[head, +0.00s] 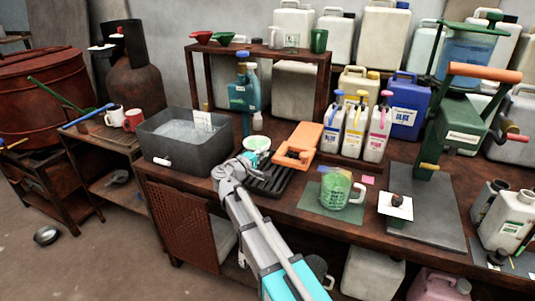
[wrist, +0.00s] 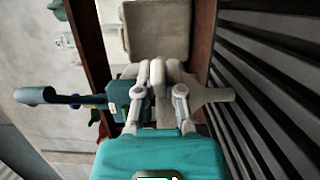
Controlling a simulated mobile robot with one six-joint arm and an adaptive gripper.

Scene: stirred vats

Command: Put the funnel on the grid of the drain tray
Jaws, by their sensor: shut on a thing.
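The funnel (head: 257,144) is pale, with a greenish inside, and its wide mouth faces up in the head view. My gripper (head: 245,162) is shut on it at the tray's far left end. In the wrist view, my gripper (wrist: 160,82) has its two fingers closed around the pale funnel, and what looks like its spout (wrist: 216,96) points toward the grid. The drain tray (head: 272,183) is black with parallel bars and lies partly behind my arm. Its grid (wrist: 270,85) fills the right of the wrist view. I cannot tell whether the spout touches the bars.
A grey basin (head: 173,152) of liquid stands left of the tray. An orange board-like thing (head: 298,146) lies close on the right. A green-filled jug (head: 335,189) stands farther right. A blue-green bottle (head: 243,92) stands behind. Red (head: 201,37) and green (head: 223,38) funnels sit on the shelf.

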